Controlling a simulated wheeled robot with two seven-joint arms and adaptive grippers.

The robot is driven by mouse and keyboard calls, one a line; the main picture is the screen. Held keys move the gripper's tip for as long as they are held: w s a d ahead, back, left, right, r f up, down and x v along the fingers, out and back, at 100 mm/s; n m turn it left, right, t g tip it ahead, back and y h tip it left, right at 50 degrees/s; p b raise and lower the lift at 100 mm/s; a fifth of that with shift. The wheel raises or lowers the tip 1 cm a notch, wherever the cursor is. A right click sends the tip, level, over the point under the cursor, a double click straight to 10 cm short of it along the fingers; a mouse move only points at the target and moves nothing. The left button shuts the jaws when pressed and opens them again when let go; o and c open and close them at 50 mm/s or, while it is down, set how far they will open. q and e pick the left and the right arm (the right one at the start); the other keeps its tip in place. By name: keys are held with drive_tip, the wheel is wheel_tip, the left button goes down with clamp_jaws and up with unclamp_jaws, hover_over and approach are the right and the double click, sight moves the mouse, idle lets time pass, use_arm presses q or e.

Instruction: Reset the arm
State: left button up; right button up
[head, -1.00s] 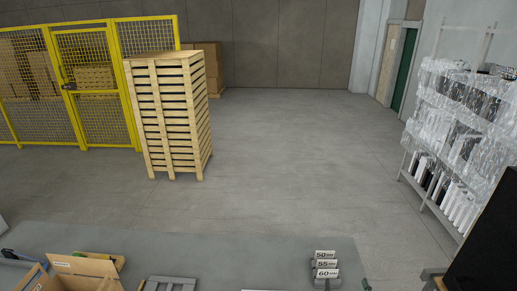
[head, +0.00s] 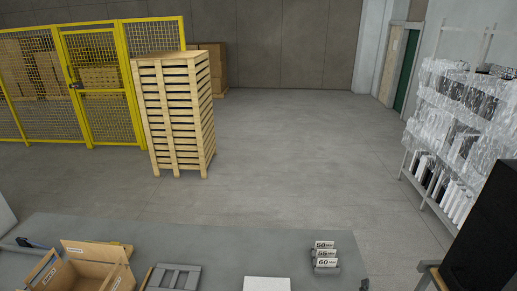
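Neither of my grippers shows in the head view, and no arm link is clearly in sight. The grey work table (head: 215,234) runs along the bottom of the view. A white flat item (head: 266,284) lies at the front edge of the picture, partly cut off.
A tall stack of wooden pallets (head: 175,115) stands behind the table, by a yellow mesh fence (head: 92,80). A shelf with plastic-wrapped goods (head: 458,130) and a black panel (head: 485,240) stand at the right. The floor (head: 300,150) between is clear.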

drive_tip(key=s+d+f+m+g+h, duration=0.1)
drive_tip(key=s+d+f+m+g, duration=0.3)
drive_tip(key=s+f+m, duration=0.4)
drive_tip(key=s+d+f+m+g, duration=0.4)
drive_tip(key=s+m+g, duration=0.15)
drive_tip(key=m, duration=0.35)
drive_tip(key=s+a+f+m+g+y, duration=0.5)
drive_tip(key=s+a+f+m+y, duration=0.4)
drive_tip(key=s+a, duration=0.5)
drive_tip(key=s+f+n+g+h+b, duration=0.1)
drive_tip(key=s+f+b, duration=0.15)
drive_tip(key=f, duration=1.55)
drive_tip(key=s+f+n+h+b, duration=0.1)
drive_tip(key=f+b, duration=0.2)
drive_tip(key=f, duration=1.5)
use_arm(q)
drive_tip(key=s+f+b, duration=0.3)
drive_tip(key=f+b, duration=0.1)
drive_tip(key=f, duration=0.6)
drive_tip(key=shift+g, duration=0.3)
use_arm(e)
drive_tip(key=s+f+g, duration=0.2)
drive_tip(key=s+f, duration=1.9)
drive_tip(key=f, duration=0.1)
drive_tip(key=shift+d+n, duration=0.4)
